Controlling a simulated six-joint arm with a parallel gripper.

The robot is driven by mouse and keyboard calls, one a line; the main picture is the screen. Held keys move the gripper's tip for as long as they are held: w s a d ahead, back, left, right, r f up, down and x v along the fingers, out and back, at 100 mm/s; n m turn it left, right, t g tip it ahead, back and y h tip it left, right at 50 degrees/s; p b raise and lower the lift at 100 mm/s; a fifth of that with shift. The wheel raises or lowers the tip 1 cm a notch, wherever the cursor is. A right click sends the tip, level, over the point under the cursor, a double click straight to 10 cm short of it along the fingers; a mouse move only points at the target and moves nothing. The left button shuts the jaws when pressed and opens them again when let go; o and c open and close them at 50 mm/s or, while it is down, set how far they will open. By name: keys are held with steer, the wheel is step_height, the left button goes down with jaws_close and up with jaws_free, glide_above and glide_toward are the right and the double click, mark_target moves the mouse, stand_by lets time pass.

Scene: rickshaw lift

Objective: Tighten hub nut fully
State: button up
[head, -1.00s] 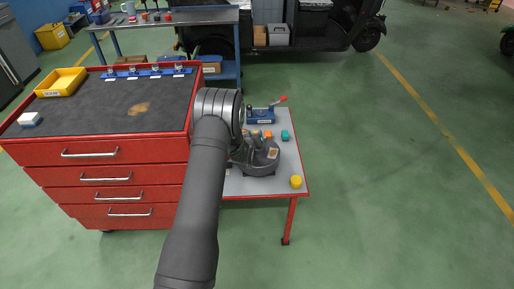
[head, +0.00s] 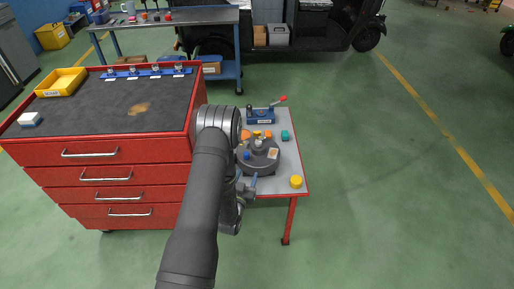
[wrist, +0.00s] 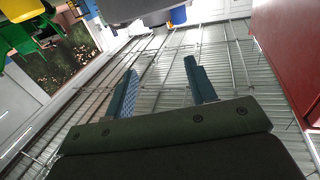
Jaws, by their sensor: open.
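A dark round hub drum (head: 260,167) lies on the small grey side table, with a raised centre (head: 258,143) and a pale tag on its right. I cannot make out the hub nut for certain at this size, nor how tight it is. My gripper (head: 247,184) is at the front left of the drum, near the table's front edge, apart from the raised centre. In the wrist view my gripper (wrist: 161,85) is open, its two blue fingers wide apart with nothing between them. That view looks up toward the roof, and the drum is not clearly seen there.
A blue fixture (head: 260,116) with a red handle stands behind the drum. Orange, teal (head: 285,135) and yellow (head: 296,182) pieces lie around it. A red drawer cabinet (head: 100,180) stands close on the left. The floor to the right is clear.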

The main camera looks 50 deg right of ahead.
mark_target(257, 146)
steer(key=x, duration=1.7)
steer(key=shift+s+r, duration=0.1)
steer(key=c, duration=1)
steer(key=shift+o, duration=0.2)
steer(key=o, duration=1)
steer(key=shift+c, duration=0.2)
steer(key=shift+a, duration=0.1)
steer(key=v, duration=1.7)
steer(key=shift+a, duration=0.1)
